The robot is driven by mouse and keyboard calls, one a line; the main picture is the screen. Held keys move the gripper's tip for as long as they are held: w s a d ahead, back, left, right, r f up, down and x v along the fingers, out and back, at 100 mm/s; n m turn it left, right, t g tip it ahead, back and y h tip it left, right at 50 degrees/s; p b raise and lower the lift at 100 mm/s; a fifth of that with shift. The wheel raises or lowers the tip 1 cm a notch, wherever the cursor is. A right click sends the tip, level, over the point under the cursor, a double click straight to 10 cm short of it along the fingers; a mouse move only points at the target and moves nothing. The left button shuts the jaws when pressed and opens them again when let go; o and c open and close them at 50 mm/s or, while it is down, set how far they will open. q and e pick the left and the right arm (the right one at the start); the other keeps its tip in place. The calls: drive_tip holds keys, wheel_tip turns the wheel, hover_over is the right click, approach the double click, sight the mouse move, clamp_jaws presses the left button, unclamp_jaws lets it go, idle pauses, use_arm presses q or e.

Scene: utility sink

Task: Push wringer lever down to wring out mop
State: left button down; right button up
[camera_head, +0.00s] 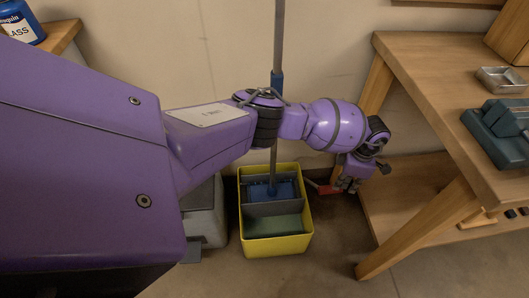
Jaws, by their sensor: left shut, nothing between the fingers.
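A yellow mop bucket (276,246) stands on the floor in the centre, with grey wringer parts (275,208) inside and greenish water in its front part. A mop (278,40) stands upright in it, its grey pole rising out of the top of the view and its blue head (285,189) in the rear part. My left arm crosses in front of part of the pole. The red wringer lever (327,189) sticks out at the bucket's right side. My left gripper (347,187) is shut and empty at the lever's outer end; I cannot tell whether they touch. My right gripper is out of view.
A wooden workbench (440,75) with a lower shelf stands at right, holding a dark green tool (498,130) and a metal tray (502,79). A grey container (204,215) stands left of the bucket. The floor in front of the bucket is clear.

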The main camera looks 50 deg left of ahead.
use_arm(q)
drive_tip(key=shift+y, duration=0.5)
drive_tip(key=w+a+r, duration=0.1)
drive_tip(key=w+a, duration=0.1)
drive_tip(key=a, duration=0.1)
drive_tip(key=shift+w+r, duration=0.25)
drive_tip(key=shift+r, duration=0.1)
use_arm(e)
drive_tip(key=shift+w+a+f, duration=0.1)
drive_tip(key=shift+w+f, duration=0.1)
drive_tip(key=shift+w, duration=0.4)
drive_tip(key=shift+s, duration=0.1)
use_arm(q)
drive_tip(key=shift+s+f+b, duration=0.1)
drive_tip(key=shift+f+b, duration=0.4)
drive_tip(key=shift+f, duration=0.15)
drive_tip(key=f+b, duration=0.2)
drive_tip(key=f, duration=0.1)
drive_tip(key=f+b, duration=0.1)
drive_tip(key=f, duration=0.1)
drive_tip(key=shift+s+a+f, duration=0.15)
drive_tip(key=shift+s+a, duration=0.1)
drive_tip(key=shift+a, duration=0.05)
drive_tip(key=shift+f, duration=0.4)
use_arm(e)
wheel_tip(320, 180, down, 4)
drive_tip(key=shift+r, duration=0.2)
use_arm(q)
drive_tip(key=shift+r, duration=0.1)
